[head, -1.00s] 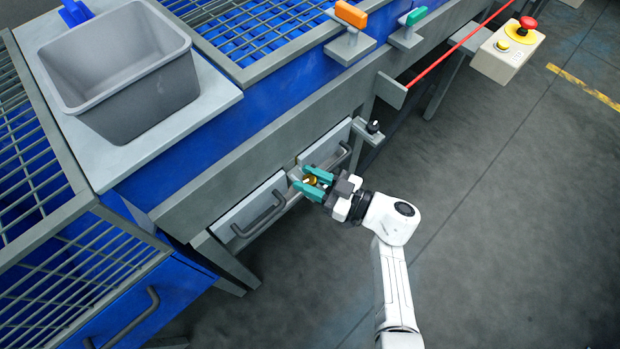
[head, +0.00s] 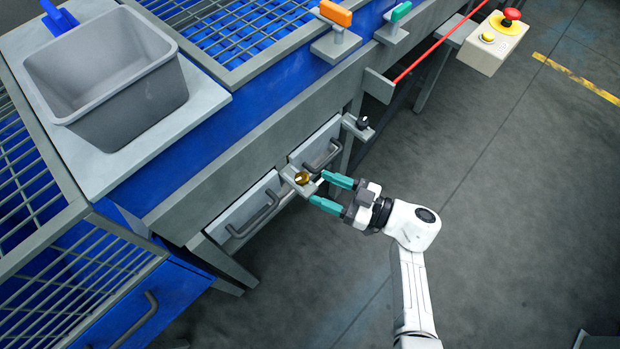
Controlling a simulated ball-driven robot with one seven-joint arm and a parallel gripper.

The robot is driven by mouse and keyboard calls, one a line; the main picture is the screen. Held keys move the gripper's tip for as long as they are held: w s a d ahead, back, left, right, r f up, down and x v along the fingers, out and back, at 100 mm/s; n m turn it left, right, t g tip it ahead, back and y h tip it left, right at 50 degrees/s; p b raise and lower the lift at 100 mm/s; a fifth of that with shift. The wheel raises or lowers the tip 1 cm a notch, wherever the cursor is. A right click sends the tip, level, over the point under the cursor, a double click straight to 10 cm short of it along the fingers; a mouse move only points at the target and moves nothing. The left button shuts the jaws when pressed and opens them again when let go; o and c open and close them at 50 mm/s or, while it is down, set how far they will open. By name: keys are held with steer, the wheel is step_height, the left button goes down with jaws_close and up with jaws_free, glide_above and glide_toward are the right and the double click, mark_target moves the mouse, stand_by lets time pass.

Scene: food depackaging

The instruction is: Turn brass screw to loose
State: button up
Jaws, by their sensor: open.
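The brass screw (head: 302,178) sits on a small grey bracket between two drawer fronts on the side of the machine. It shows as a round gold knob with a mark on its face; its exact turn is too small to read. My gripper (head: 323,191) has teal fingers and is open. Its fingertips are to the right of the screw, apart from it, with nothing between them.
A left drawer (head: 239,222) and a right drawer (head: 318,140) with dark handles flank the screw. A black knob (head: 362,122) stands on a bracket to the upper right. A grey bin (head: 125,100) is on the machine top.

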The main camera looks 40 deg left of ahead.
steer(key=shift+v, duration=2.25)
